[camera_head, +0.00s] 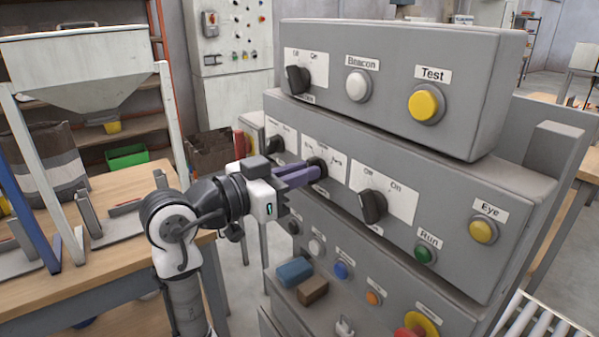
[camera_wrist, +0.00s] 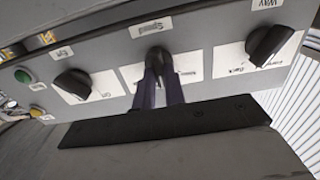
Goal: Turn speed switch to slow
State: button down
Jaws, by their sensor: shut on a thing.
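The speed switch (camera_head: 317,164) is a black rotary knob on a white plate in the middle row of the grey control panel. In the wrist view the same knob (camera_wrist: 157,54) sits beside a label reading "Speed", which appears upside down. My gripper (camera_head: 311,173) reaches it from the left, and its two purple fingers (camera_wrist: 160,82) are closed on the knob's sides. The fingers hide much of the knob and part of its plate. I cannot tell which position the knob points to.
A black Off/On knob (camera_head: 372,206) is close on the right, and another black knob (camera_head: 275,145) on the left. The upper panel box (camera_head: 470,100) overhangs above. Below are several buttons, a blue block (camera_head: 294,271) and a brown block (camera_head: 313,290).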

jog(key=shift+n, duration=0.3)
jog(key=shift+w+a+n+p, duration=0.1)
jog(key=shift+w+n+p, duration=0.05)
jog(key=shift+n+p, duration=3.8)
jog(key=shift+f+n+b, duration=0.1)
jog(key=shift+n+b, duration=0.45)
jog(key=shift+n, duration=0.3)
jog(key=c, duration=1.5)
grip_release()
jog(key=shift+o, duration=0.2)
jog(key=shift+a, duration=0.1)
jog(key=b+v, duration=0.4)
jog(key=v, duration=0.9)
jog(key=shift+s+a, duration=0.3)
